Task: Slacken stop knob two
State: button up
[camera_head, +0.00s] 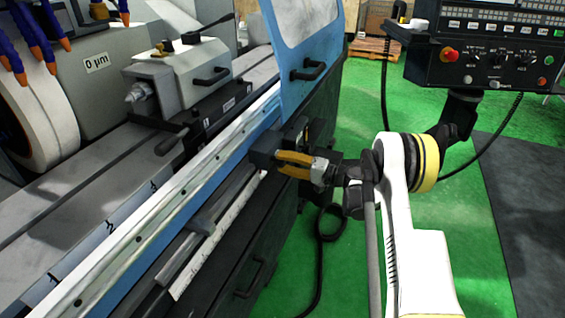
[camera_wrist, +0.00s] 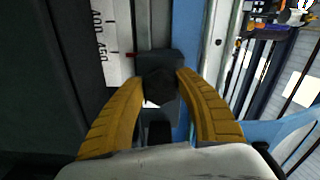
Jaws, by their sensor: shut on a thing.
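My gripper (camera_head: 280,161) has yellow fingers and is at a dark stop block (camera_head: 264,149) on the front rail of the grinder. In the wrist view my gripper (camera_wrist: 160,85) is shut on a black faceted knob (camera_wrist: 160,87), with one finger on each side of it. The dark stop block (camera_wrist: 155,58) shows just behind the knob, beside the scale. No number shows on the knob, so I cannot tell which stop it is. In the head view the knob is hidden by the fingers.
A white scale (camera_wrist: 116,40) with a red mark lies left of the block. The blue door (camera_head: 305,55) with a black handle stands behind my gripper. The control panel (camera_head: 490,50) is at upper right.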

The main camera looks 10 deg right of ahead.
jog(key=o, duration=1.2)
jog(key=v, duration=1.2)
jog(key=shift+r, duration=0.1)
